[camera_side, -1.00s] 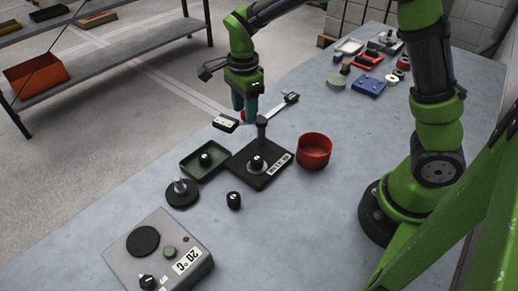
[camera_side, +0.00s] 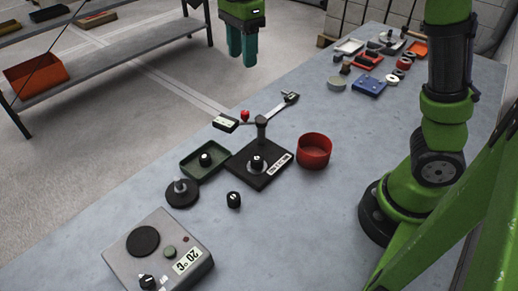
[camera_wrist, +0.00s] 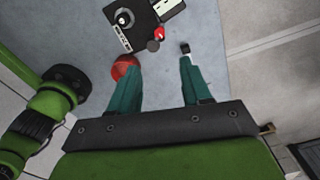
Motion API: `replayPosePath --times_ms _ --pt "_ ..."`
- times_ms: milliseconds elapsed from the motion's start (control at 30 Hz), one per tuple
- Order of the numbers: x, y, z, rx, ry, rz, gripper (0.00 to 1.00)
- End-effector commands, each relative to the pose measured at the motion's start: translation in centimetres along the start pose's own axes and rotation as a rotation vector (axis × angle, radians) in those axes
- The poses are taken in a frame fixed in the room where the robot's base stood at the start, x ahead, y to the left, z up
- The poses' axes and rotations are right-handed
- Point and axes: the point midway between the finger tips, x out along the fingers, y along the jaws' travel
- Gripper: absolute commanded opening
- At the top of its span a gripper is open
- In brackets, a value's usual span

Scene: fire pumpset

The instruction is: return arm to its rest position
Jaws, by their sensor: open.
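My gripper (camera_side: 242,48) hangs at the top of the side view, pointing down, high above the table's far edge. Its two teal fingers are apart with nothing between them. In the wrist view the gripper (camera_wrist: 158,85) is also open and empty, seen above the table. The black stand (camera_side: 262,170) with an upright post stands on the table well below it. A small red knob (camera_side: 245,115) shows beside the top of the post.
A red bowl (camera_side: 314,152), green tray (camera_side: 190,170), black knob (camera_side: 233,200), black disc (camera_side: 181,196) and grey hotplate (camera_side: 185,240) are on the table. A wrench-like tool (camera_side: 284,106) lies behind the stand. Several parts, including a blue block (camera_side: 369,86), lie at the far right.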

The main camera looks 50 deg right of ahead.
Motion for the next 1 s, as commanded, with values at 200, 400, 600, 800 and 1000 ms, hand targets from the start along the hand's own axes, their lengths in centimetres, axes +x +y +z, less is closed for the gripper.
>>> replayPosePath --times_ms 200,400,600,800,1000 --pt "-1.7 0.0 0.0 0.0 0.0 0.0 0.48" --pt "-1.8 0.0 0.0 0.0 0.0 0.001 0.48" --pt "-1.8 -0.1 0.0 -0.031 0.001 -0.004 0.48" --pt "0.1 0.0 0.0 -0.362 -0.01 -0.043 0.48" --pt "0.9 4.0 -1.3 -0.85 -0.075 -0.192 0.48"
